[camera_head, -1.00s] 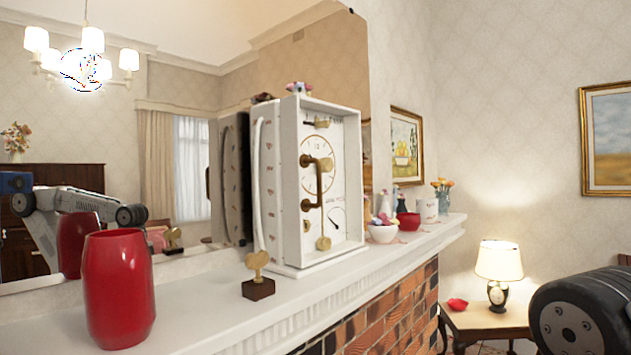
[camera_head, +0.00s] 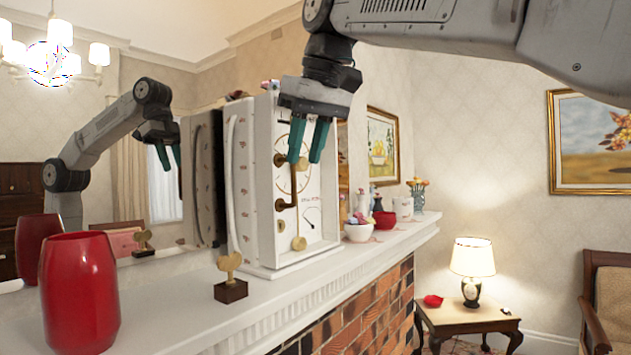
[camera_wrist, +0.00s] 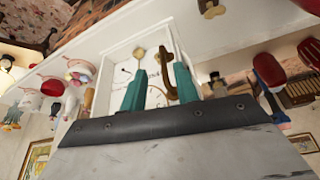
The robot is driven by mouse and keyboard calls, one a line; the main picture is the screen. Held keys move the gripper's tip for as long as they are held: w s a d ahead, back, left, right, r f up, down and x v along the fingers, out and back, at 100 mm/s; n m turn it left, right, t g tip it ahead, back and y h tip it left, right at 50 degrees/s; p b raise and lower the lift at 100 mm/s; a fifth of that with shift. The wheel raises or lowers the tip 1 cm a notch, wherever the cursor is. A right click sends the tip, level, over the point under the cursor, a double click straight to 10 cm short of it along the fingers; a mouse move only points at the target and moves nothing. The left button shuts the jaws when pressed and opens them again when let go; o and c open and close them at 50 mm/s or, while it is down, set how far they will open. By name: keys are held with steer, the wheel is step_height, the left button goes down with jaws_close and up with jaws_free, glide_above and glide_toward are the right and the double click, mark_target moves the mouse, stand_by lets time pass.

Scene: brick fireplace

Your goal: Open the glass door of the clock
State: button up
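The clock (camera_head: 262,215) is a white upright case on the mantel, with a printed dial partly hidden behind my gripper. A dark brass handle (camera_head: 281,198) stands out from its front, and a brass pendulum disc (camera_head: 299,243) hangs lower down. I cannot tell from here whether glass covers the dial. My gripper (camera_head: 305,160) points down in front of the clock, its two teal fingers apart and empty. In the wrist view the handle (camera_wrist: 171,55) shows between the fingers, closer to the right one; I cannot tell whether they touch.
A red vase (camera_head: 78,290) and a brass key on a wooden block (camera_head: 231,290) stand left of the clock. A white bowl (camera_head: 358,232) and a red bowl (camera_head: 384,220) stand to its right. A mirror lies behind. A lamp (camera_head: 472,258) stands on a side table.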

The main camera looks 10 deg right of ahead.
mark_target(295, 171)
steer(key=shift+w+a+r, duration=0.1)
steer(key=shift+w+a, duration=0.25)
steer(key=shift+a, duration=0.1)
steer(key=x, duration=0.7)
steer(key=shift+w, duration=0.1)
steer(key=shift+c, duration=0.3)
jaws_close()
